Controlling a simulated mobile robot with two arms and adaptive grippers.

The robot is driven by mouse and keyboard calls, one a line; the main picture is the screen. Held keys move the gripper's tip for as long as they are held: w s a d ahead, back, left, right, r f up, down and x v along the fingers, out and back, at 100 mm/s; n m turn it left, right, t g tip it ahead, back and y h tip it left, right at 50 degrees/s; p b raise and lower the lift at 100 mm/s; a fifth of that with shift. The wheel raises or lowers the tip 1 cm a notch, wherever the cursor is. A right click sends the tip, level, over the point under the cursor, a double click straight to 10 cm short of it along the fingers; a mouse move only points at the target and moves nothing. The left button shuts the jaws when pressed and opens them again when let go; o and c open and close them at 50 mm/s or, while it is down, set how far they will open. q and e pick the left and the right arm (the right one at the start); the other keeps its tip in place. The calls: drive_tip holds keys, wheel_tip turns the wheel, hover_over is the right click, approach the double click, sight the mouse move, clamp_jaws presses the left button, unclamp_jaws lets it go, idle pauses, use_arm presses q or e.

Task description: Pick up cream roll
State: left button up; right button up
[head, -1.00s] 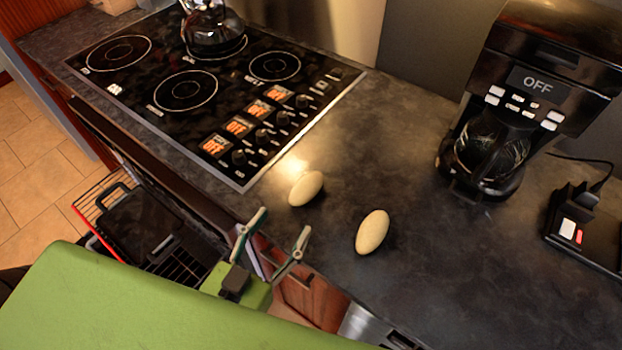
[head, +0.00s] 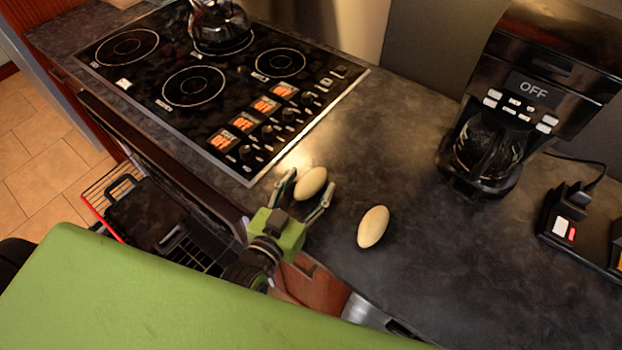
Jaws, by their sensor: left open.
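Two pale, oval roll-like items lie on the dark countertop; I cannot tell from their looks whether both are cream rolls. One cream roll (head: 311,182) lies near the cooktop's front right corner. The other roll (head: 373,227) lies to its right, nearer the counter's front edge. My left gripper (head: 306,190) is open, with its fingers on either side of the first roll. I cannot tell whether they touch it. My right gripper is not in view.
A black cooktop (head: 207,84) with a kettle (head: 219,27) is at the upper left. A coffee maker (head: 520,95) stands at the right, beside a black device (head: 563,230). An open oven with a dark pan (head: 146,212) on its rack is below left.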

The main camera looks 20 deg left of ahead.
use_arm(q)
drive_tip(key=shift+w+d+f, duration=0.1)
drive_tip(key=shift+w, duration=0.55)
drive_tip(key=shift+c, duration=1.2)
drive_tip(key=c, duration=1)
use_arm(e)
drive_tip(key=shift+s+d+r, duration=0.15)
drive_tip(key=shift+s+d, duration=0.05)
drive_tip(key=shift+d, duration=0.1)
